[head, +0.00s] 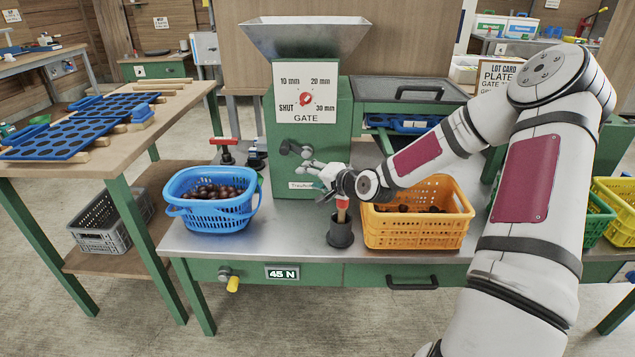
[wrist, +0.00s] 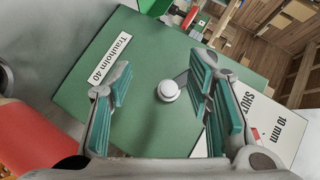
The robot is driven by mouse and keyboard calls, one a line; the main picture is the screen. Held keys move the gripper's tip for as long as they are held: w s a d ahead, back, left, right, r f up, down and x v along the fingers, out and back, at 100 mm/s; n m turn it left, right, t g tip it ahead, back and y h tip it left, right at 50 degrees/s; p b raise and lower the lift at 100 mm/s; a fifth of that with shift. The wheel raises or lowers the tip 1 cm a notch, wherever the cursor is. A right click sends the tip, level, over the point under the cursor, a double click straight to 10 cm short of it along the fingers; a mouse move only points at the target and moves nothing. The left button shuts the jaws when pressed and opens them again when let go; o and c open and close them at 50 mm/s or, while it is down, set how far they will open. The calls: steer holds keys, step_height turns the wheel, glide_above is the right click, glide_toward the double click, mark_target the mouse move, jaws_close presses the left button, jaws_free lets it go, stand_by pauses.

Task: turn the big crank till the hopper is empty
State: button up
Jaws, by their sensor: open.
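The green machine (head: 352,128) stands on the metal bench with a flared grey hopper (head: 305,38) on top. I cannot see what lies inside the hopper. On its front, below the gate plate, is the grey crank (head: 288,148). A round pale knob (wrist: 168,91) shows end-on in the wrist view, seemingly the crank's handle. My gripper (head: 312,167) is in front of the machine, and also shows in the wrist view (wrist: 161,78). Its teal-padded fingers are open, with the knob between them in that picture. No finger visibly touches it; how deep it sits is unclear.
The gate plate (head: 284,82) carries a red dial (head: 306,98). A blue basket (head: 222,225) of chestnuts stands left; an orange crate (head: 415,240) with some stands right. A black cup (head: 340,237) with a wooden-handled tool stands below my gripper. A red-handled clamp (head: 224,145) is left.

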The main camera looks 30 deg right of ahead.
steer(key=shift+s+d+f, duration=0.1)
steer(key=shift+s+f, duration=0.1)
steer(key=shift+s, duration=0.3)
steer(key=shift+s+f, duration=0.2)
steer(key=shift+s, duration=0.3)
steer(key=shift+p, duration=0.55)
steer(key=s+a+n+g, duration=0.3)
steer(key=a+n+g, duration=0.1)
steer(key=a, duration=0.1)
steer(key=s+a+r+n+g, duration=0.3)
steer(key=s+a+r, duration=0.25)
steer(key=s, duration=0.85)
steer(key=s+a+r+n+g+h, duration=0.1)
steer(key=s+a+r+n+g, duration=0.35)
steer(key=s, duration=0.95)
steer(key=s+a+r+n+g, duration=0.15)
steer(key=s+a+r, duration=0.35)
steer(key=s+r, duration=0.65)
step_height(320, 180, up, 19)
steer(key=s+t+p, duration=0.2)
steer(key=t+p, duration=0.1)
steer(key=p, duration=1.7)
steer(key=shift+s+a+m+t, duration=0.15)
steer(key=shift+a+m+t, duration=0.05)
steer(key=shift+m+t, duration=0.1)
